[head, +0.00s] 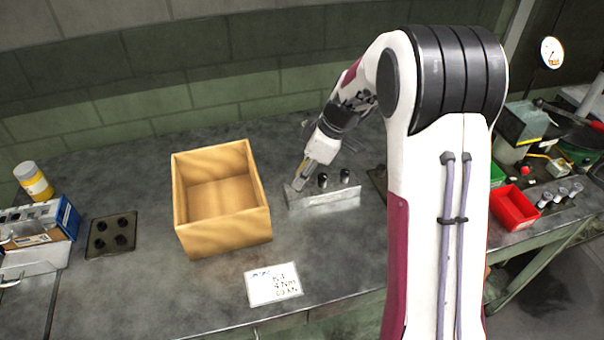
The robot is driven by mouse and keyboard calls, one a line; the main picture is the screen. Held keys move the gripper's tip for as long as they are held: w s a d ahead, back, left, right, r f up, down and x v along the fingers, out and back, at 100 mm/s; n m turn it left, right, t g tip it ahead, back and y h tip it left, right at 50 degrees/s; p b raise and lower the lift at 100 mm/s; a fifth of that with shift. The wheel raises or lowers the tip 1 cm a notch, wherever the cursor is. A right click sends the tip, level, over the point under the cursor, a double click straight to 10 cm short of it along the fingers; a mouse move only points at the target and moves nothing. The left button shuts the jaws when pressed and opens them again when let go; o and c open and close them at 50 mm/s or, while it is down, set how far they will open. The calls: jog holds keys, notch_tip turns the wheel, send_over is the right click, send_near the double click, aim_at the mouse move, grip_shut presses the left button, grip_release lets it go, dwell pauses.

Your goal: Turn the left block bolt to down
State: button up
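A grey metal block (325,200) stands on the dark workbench, right of the wooden box. Two dark bolts show on its top, a middle one (322,180) and a right one (345,175). My gripper (299,184) is at the left end of the block, pointing down and to the left. Its fingertips are over or at the place of the left bolt, which I cannot make out behind them. The fingers are too small here to tell whether they are open, shut or touching a bolt.
An open wooden box (255,222) stands close left of the block. A white label card (273,285) lies in front. A dark plate with holes (111,236) lies at the left. A red bin (514,208) stands at the right. My arm hides part of the bench right of the block.

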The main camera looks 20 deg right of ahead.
grip_shut()
jog(key=shift+m, duration=0.5)
